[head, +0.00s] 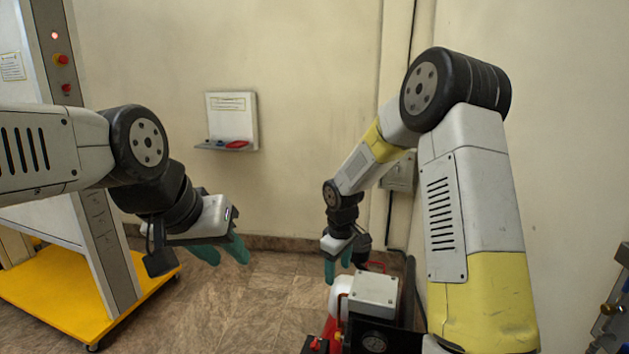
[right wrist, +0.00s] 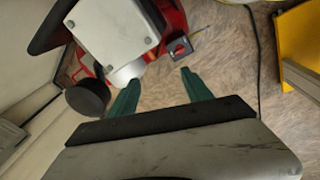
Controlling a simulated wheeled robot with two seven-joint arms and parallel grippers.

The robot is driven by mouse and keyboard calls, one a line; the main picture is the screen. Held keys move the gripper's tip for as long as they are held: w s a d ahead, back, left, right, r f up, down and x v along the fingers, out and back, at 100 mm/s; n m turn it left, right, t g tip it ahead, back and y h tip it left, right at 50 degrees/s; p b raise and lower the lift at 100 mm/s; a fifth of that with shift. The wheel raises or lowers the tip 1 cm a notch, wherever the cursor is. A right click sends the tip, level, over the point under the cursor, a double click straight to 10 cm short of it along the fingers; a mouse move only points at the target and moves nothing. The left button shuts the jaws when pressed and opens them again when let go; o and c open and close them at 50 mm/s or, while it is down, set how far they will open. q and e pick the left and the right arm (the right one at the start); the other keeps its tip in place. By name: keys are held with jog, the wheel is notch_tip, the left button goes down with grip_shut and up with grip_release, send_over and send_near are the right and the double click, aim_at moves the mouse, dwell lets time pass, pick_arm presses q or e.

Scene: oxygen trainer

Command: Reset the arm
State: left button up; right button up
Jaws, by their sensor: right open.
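My right arm (head: 468,190) rises from the lower right, bends at a high black joint and reaches forward and down. Its right gripper (head: 338,267) has two teal fingers pointing down, beside and just behind the red machine. In the right wrist view the right gripper (right wrist: 160,78) is open, with nothing between its fingers. My left arm (head: 60,150) comes in from the left. The left gripper (head: 222,251) hangs low over bare floor, its teal fingers apart and empty.
A red machine with a grey box (head: 374,293) and gauge stands close under my right gripper; the box also shows in the right wrist view (right wrist: 112,30). A cabinet on a yellow base (head: 60,290) stands left. A white wall holder (head: 232,117) hangs behind. Floor between is clear.

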jog(key=s+d+r+m+t, duration=0.1)
jog(key=s+d+r+m, duration=0.15)
jog(key=s+r, duration=0.45)
jog(key=s+d+r+m+t, duration=0.1)
jog(key=s+d+r+m, duration=0.2)
jog(key=r, duration=0.7)
jog(key=s+d+r+m+t+y, duration=0.1)
jog(key=s+r+m, duration=0.1)
jog(key=s, duration=0.6)
jog(key=s+d+r+m+t+y, duration=0.1)
jog(key=s+r, duration=0.3)
jog(key=s, duration=0.4)
jog(key=shift+s+d+r+m, duration=0.15)
jog(key=shift+m, duration=0.5)
